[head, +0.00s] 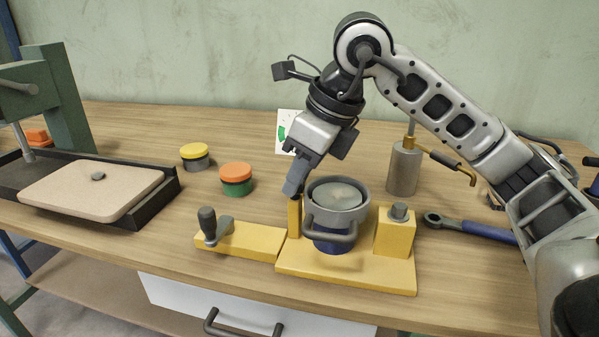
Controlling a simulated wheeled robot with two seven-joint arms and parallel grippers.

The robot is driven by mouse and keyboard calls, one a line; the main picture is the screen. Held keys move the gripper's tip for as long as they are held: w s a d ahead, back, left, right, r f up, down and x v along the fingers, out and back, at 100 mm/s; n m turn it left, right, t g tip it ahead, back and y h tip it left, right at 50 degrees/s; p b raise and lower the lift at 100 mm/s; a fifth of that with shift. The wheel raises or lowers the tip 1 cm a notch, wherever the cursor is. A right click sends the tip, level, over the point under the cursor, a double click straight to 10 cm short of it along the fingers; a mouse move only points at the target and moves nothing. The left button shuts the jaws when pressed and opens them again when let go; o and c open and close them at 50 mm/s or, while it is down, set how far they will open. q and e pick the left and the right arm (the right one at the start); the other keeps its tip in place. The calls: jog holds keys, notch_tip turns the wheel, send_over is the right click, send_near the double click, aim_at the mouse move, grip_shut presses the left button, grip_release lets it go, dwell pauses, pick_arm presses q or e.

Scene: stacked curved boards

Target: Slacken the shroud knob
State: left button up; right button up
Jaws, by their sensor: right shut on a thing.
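A grey ring-shaped shroud (362,192) with a curved front handle surrounds a pale-topped, dark blue piece on a yellow fixture (345,275). My right gripper (293,189) reaches down from above, its fingers at the top of the narrow yellow post (294,217) just left of the shroud. The fingers are shut on what appears to be the shroud knob, which they almost wholly hide. Whether the knob has turned cannot be told. My left gripper is not in view.
A yellow arm with a black-handled crank (207,224) extends left. A yellow block (395,232) with a grey top stands right. Nearby are two lidded pots (236,180) (195,157), an oil can (404,169), a blue-handled wrench (485,231) and a dark tray (150,205).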

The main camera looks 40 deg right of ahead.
jog(key=n+g+y, duration=0.1)
jog(key=n, duration=0.4)
jog(key=shift+w+d, duration=0.1)
jog(key=shift+w, duration=0.05)
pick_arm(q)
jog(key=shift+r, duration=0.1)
pick_arm(e)
jog(key=shift+n+g+y, duration=0.3)
jog(key=shift+n+g, duration=0.1)
jog(key=shift+n, duration=0.1)
pick_arm(q)
jog(key=shift+p, duration=0.3)
pick_arm(e)
jog(key=o, duration=1)
pick_arm(q)
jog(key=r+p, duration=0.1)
jog(key=p, duration=0.1)
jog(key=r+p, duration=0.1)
jog(key=p, duration=0.1)
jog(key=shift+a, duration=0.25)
pick_arm(e)
jog(key=v, duration=1.6)
